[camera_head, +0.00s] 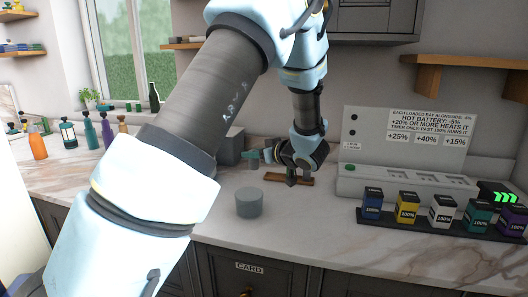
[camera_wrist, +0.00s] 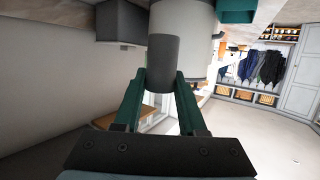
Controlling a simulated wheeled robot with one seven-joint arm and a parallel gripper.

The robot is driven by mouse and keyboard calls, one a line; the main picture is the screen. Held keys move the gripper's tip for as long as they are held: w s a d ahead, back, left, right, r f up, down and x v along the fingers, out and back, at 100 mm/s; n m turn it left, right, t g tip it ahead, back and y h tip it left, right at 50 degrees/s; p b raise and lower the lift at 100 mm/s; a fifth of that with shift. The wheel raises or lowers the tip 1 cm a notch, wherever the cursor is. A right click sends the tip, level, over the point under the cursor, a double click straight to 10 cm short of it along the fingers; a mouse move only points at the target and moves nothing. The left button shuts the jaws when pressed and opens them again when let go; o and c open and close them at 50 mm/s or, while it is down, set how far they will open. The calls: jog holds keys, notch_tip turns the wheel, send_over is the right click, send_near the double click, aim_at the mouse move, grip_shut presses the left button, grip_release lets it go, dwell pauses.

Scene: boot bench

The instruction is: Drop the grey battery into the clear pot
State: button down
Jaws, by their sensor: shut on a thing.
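The grey battery (camera_wrist: 163,64) is a dark grey cylinder between the green fingers of my gripper (camera_wrist: 160,85) in the wrist view. My gripper is shut on it. In the head view my gripper (camera_head: 257,157) reaches left over the counter, and I cannot pick out the battery there. The clear pot (camera_head: 249,203) stands upright on the counter as a grey, see-through cylinder, in front of and below the gripper. In the wrist view a pale cylinder (camera_wrist: 196,42), probably the pot, stands beyond the battery. The battery looks outside it; the gap is hard to judge.
A brown wooden board (camera_head: 275,177) lies below my wrist. A grey box (camera_head: 230,148) stands behind. At right are a grey panel unit (camera_head: 400,140) and a dark rack (camera_head: 430,225) of coloured batteries. Several bottles (camera_head: 88,130) stand at left.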

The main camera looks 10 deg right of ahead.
aim_at(255, 169)
jog(key=shift+f+b, duration=2.7)
jog(key=shift+f, duration=0.3)
jog(key=shift+c, duration=2)
grip_release()
jog(key=shift+s, duration=0.1)
jog(key=b+v, duration=0.2)
jog(key=v, duration=0.8)
jog(key=shift+s+b, duration=0.3)
jog(key=shift+b, duration=0.05)
jog(key=shift+d+r, duration=0.1)
jog(key=shift+r, duration=0.05)
